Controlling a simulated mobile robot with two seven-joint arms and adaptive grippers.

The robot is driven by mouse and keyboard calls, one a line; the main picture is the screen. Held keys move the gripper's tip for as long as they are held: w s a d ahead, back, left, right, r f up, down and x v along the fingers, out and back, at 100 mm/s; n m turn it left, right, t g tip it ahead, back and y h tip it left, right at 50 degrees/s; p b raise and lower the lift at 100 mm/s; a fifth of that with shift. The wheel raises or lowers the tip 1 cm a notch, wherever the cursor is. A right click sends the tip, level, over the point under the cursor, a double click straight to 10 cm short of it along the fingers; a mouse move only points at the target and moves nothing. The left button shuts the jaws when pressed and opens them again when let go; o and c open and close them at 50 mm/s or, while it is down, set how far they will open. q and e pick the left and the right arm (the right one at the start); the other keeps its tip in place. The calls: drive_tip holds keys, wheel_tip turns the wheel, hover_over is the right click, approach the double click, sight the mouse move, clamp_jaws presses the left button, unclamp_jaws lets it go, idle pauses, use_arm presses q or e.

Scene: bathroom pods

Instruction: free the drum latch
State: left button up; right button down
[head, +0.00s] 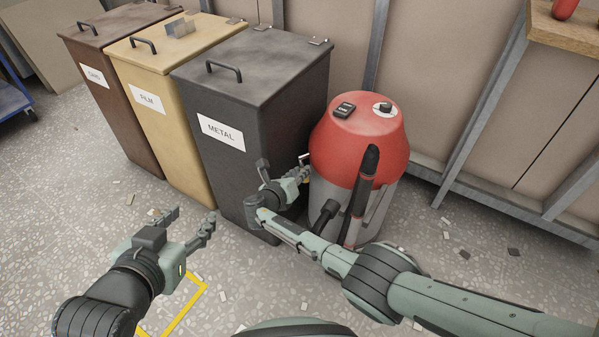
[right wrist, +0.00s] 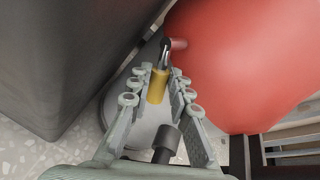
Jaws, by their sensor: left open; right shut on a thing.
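The drum (head: 352,165) has a red top and a grey lower body; its red side (right wrist: 240,65) fills the upper right of the right wrist view. The latch (right wrist: 158,85) shows there as a yellow grip with a metal end reaching up to the red side. My right gripper (right wrist: 162,75) is shut on the yellow grip, with a finger on each side. In the head view my right gripper (head: 303,172) is at the drum's left side, and the latch is mostly hidden. My left gripper (head: 190,217) is open and empty above the floor at lower left.
A dark METAL bin (head: 245,120) stands close to the drum's left, with a yellow FILM bin (head: 160,105) and a brown bin (head: 105,85) beyond. A black hose wand (head: 363,195) stands at the drum's front. Chips lie scattered on the speckled floor.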

drive_tip(key=c, duration=1.4)
unclamp_jaws()
drive_tip(key=shift+r, duration=0.1)
wheel_tip(320, 180, up, 10)
drive_tip(key=shift+d, duration=0.1)
drive_tip(key=shift+c, duration=0.5)
